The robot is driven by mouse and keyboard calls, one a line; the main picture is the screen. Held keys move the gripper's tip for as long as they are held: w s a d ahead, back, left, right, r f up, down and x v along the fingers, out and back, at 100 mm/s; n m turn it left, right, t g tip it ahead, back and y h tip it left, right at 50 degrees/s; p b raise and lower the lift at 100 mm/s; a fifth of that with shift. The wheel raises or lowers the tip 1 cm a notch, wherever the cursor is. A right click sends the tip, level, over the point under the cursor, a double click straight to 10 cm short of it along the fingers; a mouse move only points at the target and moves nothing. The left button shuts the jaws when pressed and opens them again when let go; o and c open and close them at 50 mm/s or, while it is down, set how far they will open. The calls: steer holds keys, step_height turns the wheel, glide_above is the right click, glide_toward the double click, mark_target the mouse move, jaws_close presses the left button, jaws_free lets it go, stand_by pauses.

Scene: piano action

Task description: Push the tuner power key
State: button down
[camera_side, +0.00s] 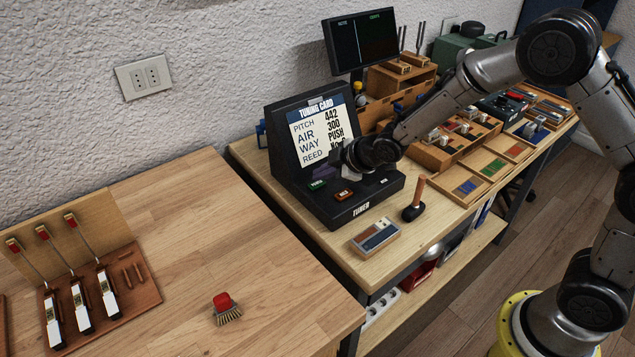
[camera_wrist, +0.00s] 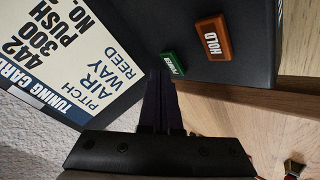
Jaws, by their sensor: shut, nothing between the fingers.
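In the wrist view the green power key (camera_wrist: 173,63) and the orange hold key (camera_wrist: 210,38) both show. My gripper (camera_side: 327,172) is shut and empty, reaching in from the right over the panel. In the wrist view its dark fingertips (camera_wrist: 158,72) appear close beside the green key. I cannot tell whether they touch it.
A monitor (camera_side: 361,40) stands behind, with wooden trays (camera_side: 468,187) to the right. A red brush (camera_side: 226,307) lies on the left table, whose middle is mostly clear.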

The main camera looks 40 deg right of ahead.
steer(key=shift+r, duration=2.95)
step_height(320, 180, up, 10)
steer(key=t, duration=0.2)
glide_above(322, 187)
steer(key=s+d, duration=0.1)
steer(key=d, duration=0.1)
steer(key=s+d+r+m+h, duration=0.2)
steer(key=s+d+r+m, duration=0.25)
steer(key=s+r, duration=0.5)
steer(key=s+d+f+m+g+h, duration=0.1)
steer(key=s+d+m, duration=0.1)
steer(key=s, duration=0.5)
steer(key=s+d+f+m, duration=0.1)
steer(key=s+m, duration=0.1)
steer(key=s, duration=0.6)
steer(key=s+a+f+m+g+y, duration=0.1)
steer(key=s+f+m+g, duration=0.2)
steer(key=s+f, duration=0.4)
steer(key=s+g, duration=0.1)
steer(key=s, duration=0.2)
steer(key=shift+s+a+f, duration=0.2)
steer(key=shift+s+a, duration=0.1)
